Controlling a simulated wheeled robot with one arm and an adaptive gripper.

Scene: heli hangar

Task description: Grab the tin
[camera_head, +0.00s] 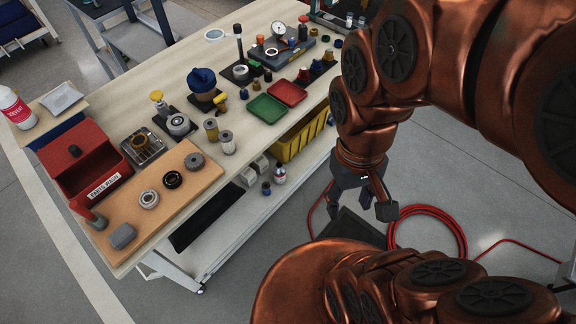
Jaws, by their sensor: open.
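No thing is clearly marked as the tin. Two small upright cylinders stand side by side near the bench's front edge: a yellowish can (211,129) and a grey can with a pale top (228,143). A flat round metal container (178,124) sits on a dark pad behind them. My gripper (361,208) is open and empty, pointing down beyond the bench's right side, over the floor. It is well to the right of these things and touches none of them.
The workbench (150,75) is crowded. A red parts box (75,160), a tan board with rings (180,195), green (267,109) and red trays (288,92) and a blue-topped jar (203,82) stand on it. A yellow bin (300,135) is below. A red hose (428,211) lies on the floor.

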